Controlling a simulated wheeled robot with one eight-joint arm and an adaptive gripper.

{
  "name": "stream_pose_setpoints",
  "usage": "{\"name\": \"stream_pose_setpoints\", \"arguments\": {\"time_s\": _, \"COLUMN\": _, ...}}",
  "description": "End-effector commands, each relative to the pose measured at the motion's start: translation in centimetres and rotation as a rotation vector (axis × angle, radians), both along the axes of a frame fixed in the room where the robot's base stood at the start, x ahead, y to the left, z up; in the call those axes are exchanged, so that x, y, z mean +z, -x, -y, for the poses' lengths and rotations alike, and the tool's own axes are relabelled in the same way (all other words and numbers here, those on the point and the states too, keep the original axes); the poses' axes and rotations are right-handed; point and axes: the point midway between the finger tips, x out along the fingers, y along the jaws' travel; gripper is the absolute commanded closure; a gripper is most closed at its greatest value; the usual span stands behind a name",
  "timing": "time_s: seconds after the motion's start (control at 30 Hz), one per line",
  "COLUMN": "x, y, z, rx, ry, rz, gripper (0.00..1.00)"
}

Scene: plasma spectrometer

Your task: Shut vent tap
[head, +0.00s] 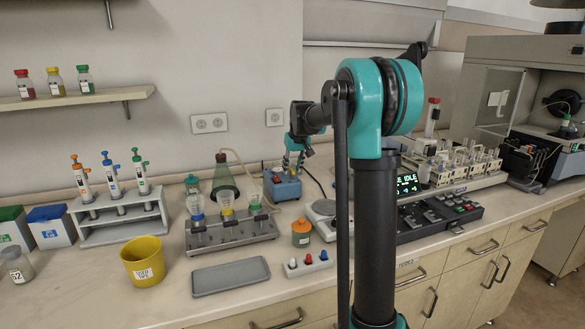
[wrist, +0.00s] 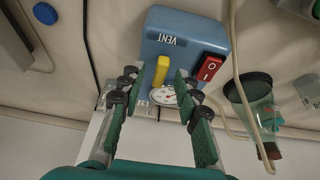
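The blue vent box (head: 284,187) stands at the back of the bench in the head view. In the wrist view the box (wrist: 185,28) appears upside down, with a VENT label, a yellow tap handle (wrist: 161,70), a red rocker switch (wrist: 207,68) and a round gauge (wrist: 165,96). The handle stands lengthwise in the picture, in line with my fingers. My gripper (wrist: 160,78) is open, one finger showing on each side of the handle with gaps. I cannot tell how deep the handle sits between them. In the head view my gripper (head: 297,150) is just above the box.
A flask (head: 223,182) with a hose stands left of the box; the hose (wrist: 233,75) also shows beside the switch. A balance (head: 321,208) is at right. The wall is close behind.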

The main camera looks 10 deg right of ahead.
Motion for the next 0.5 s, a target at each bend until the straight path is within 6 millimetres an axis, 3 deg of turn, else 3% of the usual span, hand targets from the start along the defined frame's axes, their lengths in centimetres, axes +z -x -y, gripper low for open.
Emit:
{"name": "stream_pose_setpoints", "arguments": {"time_s": 0.23, "x": -0.06, "y": -0.02, "z": -0.02, "rx": 0.000, "ry": 0.000, "rz": 0.000, "gripper": 0.67}}
{"name": "stream_pose_setpoints", "arguments": {"time_s": 0.5, "x": -0.04, "y": -0.01, "z": -0.01, "rx": 0.000, "ry": 0.000, "rz": 0.000, "gripper": 0.99}}
